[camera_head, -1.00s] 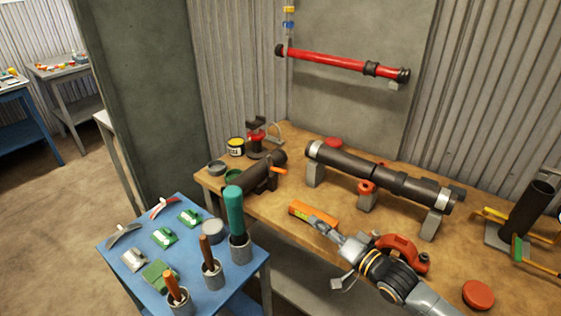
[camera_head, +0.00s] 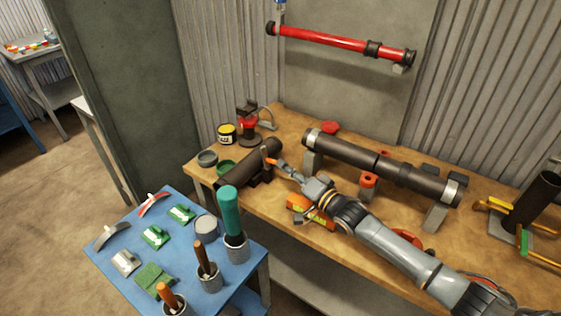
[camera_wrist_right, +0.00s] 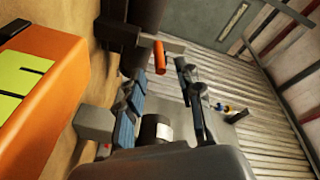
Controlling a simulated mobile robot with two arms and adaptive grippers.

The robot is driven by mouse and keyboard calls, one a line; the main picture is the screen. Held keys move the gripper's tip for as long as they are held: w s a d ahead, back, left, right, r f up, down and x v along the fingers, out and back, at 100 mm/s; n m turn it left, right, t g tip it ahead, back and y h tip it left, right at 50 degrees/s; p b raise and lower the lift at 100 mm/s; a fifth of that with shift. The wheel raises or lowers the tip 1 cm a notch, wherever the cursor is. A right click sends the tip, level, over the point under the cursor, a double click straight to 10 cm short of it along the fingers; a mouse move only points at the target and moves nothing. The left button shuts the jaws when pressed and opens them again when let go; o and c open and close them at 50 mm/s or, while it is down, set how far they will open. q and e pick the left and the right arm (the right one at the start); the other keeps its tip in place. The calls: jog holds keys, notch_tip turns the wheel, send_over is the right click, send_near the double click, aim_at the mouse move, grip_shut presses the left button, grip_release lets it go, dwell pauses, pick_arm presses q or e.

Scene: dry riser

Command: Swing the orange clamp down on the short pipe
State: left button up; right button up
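The short dark pipe (camera_head: 245,166) lies on a low support at the left part of the workbench. The orange clamp handle (camera_head: 266,154) stands at the pipe's right end; it also shows in the right wrist view (camera_wrist_right: 160,57). My right gripper (camera_head: 281,166) is just right of the handle. In the right wrist view its blue-grey fingers (camera_wrist_right: 163,90) are apart, with the handle beyond their tips and the gap empty. Whether a finger touches the handle is unclear. My left gripper is not in view.
A long dark pipe (camera_head: 350,158) rests on grey blocks behind my right arm. An orange box (camera_head: 300,205) with a yellow label lies under the arm. A yellow-labelled can (camera_head: 227,134) and a red-and-black tool (camera_head: 249,122) stand behind the short pipe. A blue table (camera_head: 107,272) holds tools.

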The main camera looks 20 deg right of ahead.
jog(key=x, duration=0.2)
jog(key=shift+w+a, duration=0.1)
jog(key=shift+w, duration=0.15)
jog(key=shift+w+a, duration=0.1)
jog(key=shift+w, duration=0.2)
jog(key=shift+w+a, duration=0.1)
jog(key=shift+w, duration=0.05)
jog(key=c, duration=0.7)
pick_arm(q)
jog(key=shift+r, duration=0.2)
pick_arm(e)
grip_shut()
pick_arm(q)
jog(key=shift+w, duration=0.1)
